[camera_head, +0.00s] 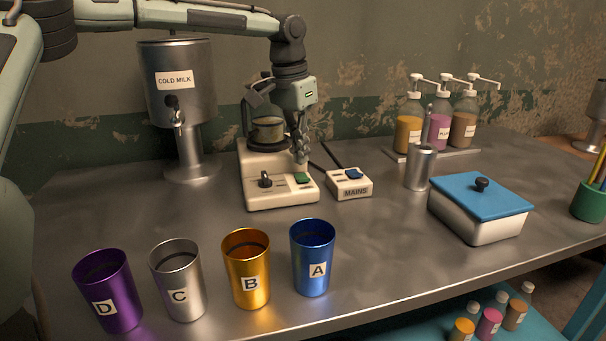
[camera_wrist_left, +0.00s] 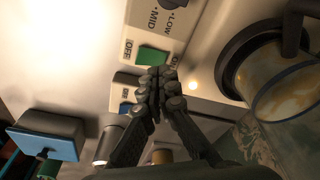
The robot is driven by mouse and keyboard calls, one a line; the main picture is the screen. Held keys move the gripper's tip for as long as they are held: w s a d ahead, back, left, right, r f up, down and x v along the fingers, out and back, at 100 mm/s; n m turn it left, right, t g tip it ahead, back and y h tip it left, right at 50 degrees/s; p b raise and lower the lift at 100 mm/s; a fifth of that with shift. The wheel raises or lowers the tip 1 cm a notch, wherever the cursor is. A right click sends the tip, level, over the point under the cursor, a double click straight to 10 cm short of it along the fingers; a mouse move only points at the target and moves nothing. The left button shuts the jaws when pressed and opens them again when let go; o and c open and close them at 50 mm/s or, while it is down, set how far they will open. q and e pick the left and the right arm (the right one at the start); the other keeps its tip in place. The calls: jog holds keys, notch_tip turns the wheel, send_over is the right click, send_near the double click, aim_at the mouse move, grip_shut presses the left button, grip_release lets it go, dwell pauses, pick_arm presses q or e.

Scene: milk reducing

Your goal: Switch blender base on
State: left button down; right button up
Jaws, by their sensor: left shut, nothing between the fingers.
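The cream blender base (camera_head: 275,189) stands on the metal table with a glass jug (camera_head: 266,128) on top. Its front carries a dark knob (camera_head: 265,180) and a green switch (camera_head: 301,178). In the left wrist view the green switch (camera_wrist_left: 153,54) sits beside an OFF label, with MID and LOW markings above. My left gripper (camera_head: 301,160) points down just above the green switch, shut and empty. Its fingertips (camera_wrist_left: 160,78) appear right beside the switch in the wrist view; whether they touch it I cannot tell. My right gripper is not in view.
A MAINS box (camera_head: 350,188) with a blue switch stands right of the base. A COLD MILK dispenser (camera_head: 178,95) is at left. Several cups line the front, including blue cup A (camera_head: 312,258). A steel cup (camera_head: 420,168) and blue-lidded box (camera_head: 480,212) stand at right.

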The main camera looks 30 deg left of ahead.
aim_at(300, 175)
pick_arm(q)
jog(key=shift+r, duration=2.2)
